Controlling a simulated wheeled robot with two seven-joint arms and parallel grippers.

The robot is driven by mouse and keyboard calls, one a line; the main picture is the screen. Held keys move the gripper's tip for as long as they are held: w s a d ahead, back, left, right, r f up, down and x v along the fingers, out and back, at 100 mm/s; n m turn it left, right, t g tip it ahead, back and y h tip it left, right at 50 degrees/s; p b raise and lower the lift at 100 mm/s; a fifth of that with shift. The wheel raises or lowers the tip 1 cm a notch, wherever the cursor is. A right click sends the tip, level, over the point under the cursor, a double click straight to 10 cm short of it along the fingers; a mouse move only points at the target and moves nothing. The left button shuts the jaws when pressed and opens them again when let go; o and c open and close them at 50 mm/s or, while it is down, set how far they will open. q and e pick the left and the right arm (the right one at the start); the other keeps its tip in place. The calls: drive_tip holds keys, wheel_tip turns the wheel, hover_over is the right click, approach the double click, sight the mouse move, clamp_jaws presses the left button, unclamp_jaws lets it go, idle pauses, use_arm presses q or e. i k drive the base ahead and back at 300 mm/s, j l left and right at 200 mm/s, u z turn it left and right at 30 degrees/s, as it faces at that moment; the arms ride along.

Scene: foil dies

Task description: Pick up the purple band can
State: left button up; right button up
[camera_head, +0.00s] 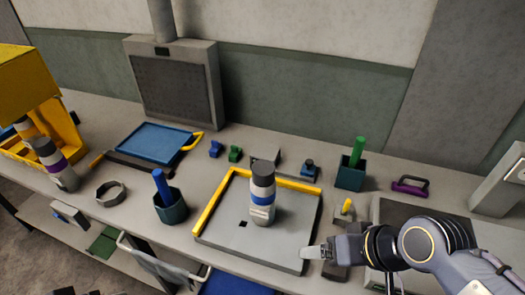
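The purple band can (58,172) is a grey can with a dark top and a purple band. It stands tilted in the picture at the far left of the bench, just in front of the yellow bin. A similar can with a blue band (262,200) stands upright on the yellow-edged grey tray. My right gripper (306,253) points left at the tray's front right corner, far from the purple band can. Its finger gap is not clear from this angle. My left gripper cannot be made out; only small dark shapes show at the bottom left edge.
The yellow bin (62,140) stands behind the purple band can. A grey ring (111,193) and a teal cup (171,208) with a blue stick lie to its right. A blue tray (155,143) is further back. A teal box (350,174) stands at the right.

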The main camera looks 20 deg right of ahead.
sight(61, 172)
drive_tip(key=i+j+z, duration=0.3)
drive_tip(key=j, duration=1.85)
drive_tip(key=k+j+z, duration=0.1)
drive_tip(key=j+z, duration=0.2)
drive_tip(key=j, duration=1.9)
